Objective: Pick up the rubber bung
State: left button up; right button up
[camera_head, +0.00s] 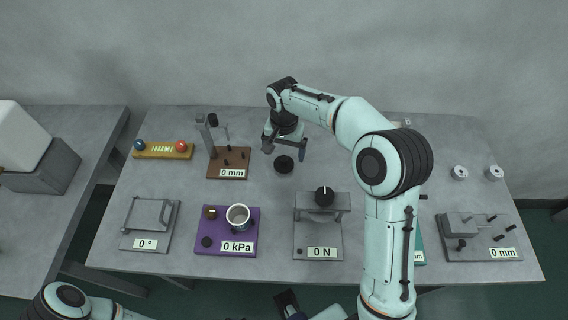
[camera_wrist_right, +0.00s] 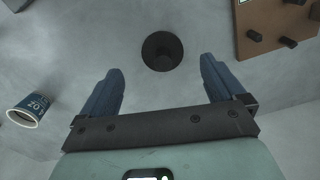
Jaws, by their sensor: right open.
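The rubber bung (camera_head: 284,164), a black round stopper, stands on the grey table toward the back middle. It also shows in the right wrist view (camera_wrist_right: 162,50), just beyond the fingertips and centred between them. My right gripper (camera_head: 286,147) is open above and just behind the bung in the head view, with its fingers apart and nothing between them. The right wrist view shows both blue fingers (camera_wrist_right: 162,80) spread wide, not touching the bung. My left arm shows only in part at the bottom edge; the state of its gripper cannot be made out.
A brown board (camera_head: 229,172) marked 0 mm stands left of the bung. A blue paper cup (camera_wrist_right: 27,112) shows in the wrist view. The table around the bung is clear.

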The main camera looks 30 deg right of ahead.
aim_at(284, 158)
jog(key=f, duration=0.6)
jog(key=shift+w+d, duration=0.1)
jog(key=shift+w, duration=0.15)
jog(key=shift+r, duration=0.1)
jog(key=c, duration=1.1)
